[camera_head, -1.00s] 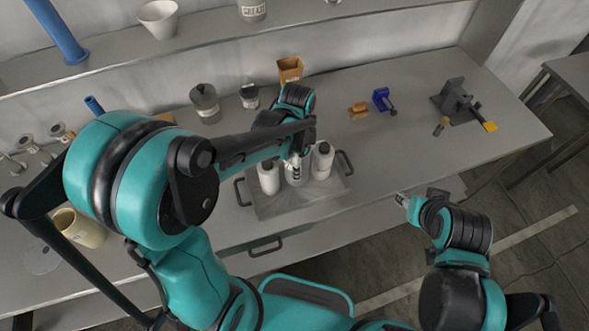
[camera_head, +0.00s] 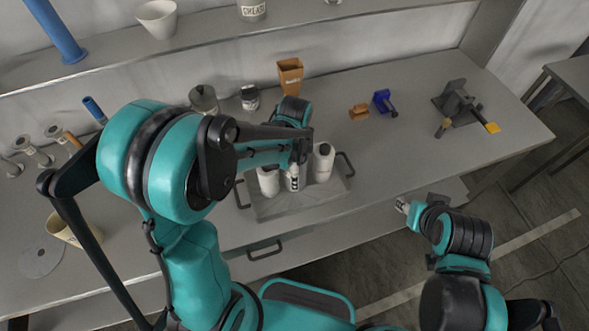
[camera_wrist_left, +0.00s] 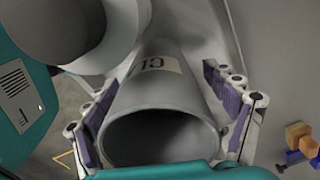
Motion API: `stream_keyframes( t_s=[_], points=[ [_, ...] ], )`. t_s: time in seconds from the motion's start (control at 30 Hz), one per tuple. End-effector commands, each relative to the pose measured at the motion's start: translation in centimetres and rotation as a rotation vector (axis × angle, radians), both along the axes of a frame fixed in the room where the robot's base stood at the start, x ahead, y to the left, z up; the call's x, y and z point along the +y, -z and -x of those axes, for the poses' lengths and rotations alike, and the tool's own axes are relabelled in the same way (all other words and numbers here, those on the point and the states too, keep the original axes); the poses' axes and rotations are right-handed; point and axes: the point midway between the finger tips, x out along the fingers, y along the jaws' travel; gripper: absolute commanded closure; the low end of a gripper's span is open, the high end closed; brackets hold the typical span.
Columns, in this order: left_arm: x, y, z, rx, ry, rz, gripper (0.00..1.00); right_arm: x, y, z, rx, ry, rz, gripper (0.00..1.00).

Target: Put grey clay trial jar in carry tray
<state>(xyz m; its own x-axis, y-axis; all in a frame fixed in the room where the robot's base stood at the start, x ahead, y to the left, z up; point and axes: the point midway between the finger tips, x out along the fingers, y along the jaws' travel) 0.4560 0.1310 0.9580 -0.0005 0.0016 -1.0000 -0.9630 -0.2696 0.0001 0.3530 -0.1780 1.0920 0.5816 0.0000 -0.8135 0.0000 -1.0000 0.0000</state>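The grey clay trial jar (camera_wrist_left: 165,85) shows in the left wrist view as a tapered grey cylinder with an open dark mouth and a partly readable label. My left gripper (camera_wrist_left: 165,120) has a finger on each side of it, close against the jar near its mouth. In the head view, my left gripper (camera_head: 296,165) is over the carry tray (camera_head: 265,207), a grey tray with dark handles.
Behind are a grey jar (camera_head: 204,99), a labelled jar (camera_head: 250,98) and a brown box (camera_head: 290,75). A blue clamp-like item (camera_head: 383,101) and a dark vise (camera_head: 457,100) stand right. Bench between tray and vise is mostly clear.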

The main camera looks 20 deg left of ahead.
Motion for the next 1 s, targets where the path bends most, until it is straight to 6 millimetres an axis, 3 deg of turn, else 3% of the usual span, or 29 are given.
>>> stream_keyframes(
  t_s=[0.23, 0.37, 0.8, 1.0],
  points=[
    [0.0, -0.1, 0.0, 0.000, 0.000, 0.000, 0.14, 0.0, -0.1, 0.0, 0.000, 0.000, 0.000, 0.60],
    [0.0, -1.2, 0.0, 0.000, 0.000, 0.000, 0.14, 0.0, -0.6, 0.0, 0.000, 0.000, 0.000, 0.60],
    [0.0, -10.2, 0.0, 0.000, 0.000, 0.000, 0.14, 0.0, -3.2, 0.0, 0.000, 0.000, 0.000, 0.60],
    [0.0, -12.1, 0.1, -0.003, -0.007, 0.000, 0.14, 0.0, -3.5, 0.0, 0.000, 0.000, 0.000, 0.60]
  ],
)
